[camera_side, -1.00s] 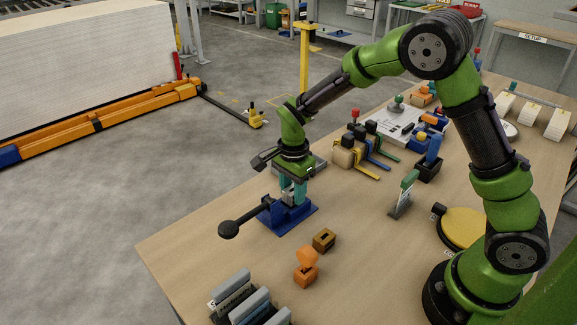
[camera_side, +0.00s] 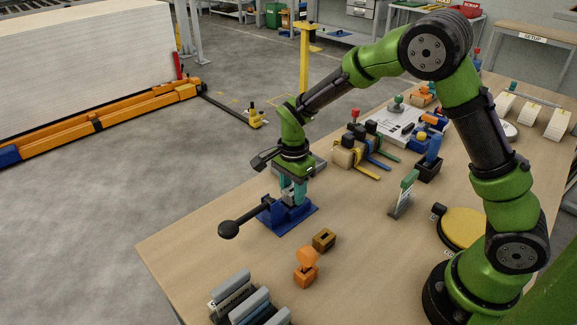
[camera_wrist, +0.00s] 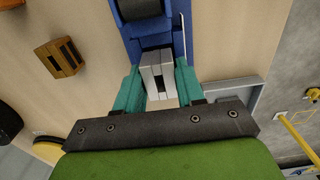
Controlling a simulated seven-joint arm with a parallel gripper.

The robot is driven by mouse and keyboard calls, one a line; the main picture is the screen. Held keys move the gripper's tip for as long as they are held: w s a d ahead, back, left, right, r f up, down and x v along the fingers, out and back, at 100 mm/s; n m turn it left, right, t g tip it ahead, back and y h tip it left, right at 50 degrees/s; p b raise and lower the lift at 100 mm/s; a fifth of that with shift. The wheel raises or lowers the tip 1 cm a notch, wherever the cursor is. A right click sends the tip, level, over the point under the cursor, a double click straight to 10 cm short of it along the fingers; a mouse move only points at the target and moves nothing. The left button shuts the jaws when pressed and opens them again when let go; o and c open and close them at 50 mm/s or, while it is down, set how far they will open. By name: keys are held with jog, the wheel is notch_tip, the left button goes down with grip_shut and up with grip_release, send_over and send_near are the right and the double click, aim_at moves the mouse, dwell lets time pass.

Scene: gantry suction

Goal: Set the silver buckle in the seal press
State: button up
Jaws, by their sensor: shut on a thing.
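The seal press (camera_side: 294,220) is blue with a long black lever ending in a round knob, near the table's left edge. It also shows at the top of the wrist view (camera_wrist: 133,47). My gripper (camera_side: 293,197), with teal fingers, points down at the press. In the wrist view my gripper (camera_wrist: 159,88) is shut on the silver buckle (camera_wrist: 158,72), a pale slotted piece between the fingertips. The buckle's far end overlaps the press's dark opening. I cannot tell whether it rests on the press. In the side view the fingers and press mostly hide the buckle.
A slotted brown block (camera_side: 324,239) and an orange stamp-like piece (camera_side: 306,269) stand in front of the press. A grey tray (camera_side: 315,163) lies behind my gripper. Grey-topped folders (camera_side: 248,301) stand at the front edge. Bare table lies right of the brown block.

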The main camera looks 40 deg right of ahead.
jog(key=shift+f, duration=0.45)
jog(key=shift+r, duration=0.15)
jog(key=shift+r, duration=0.3)
jog(key=shift+w+d, duration=0.1)
dwell(0.6)
jog(key=shift+f, duration=0.45)
dwell(1.0)
jog(key=shift+r, duration=0.1)
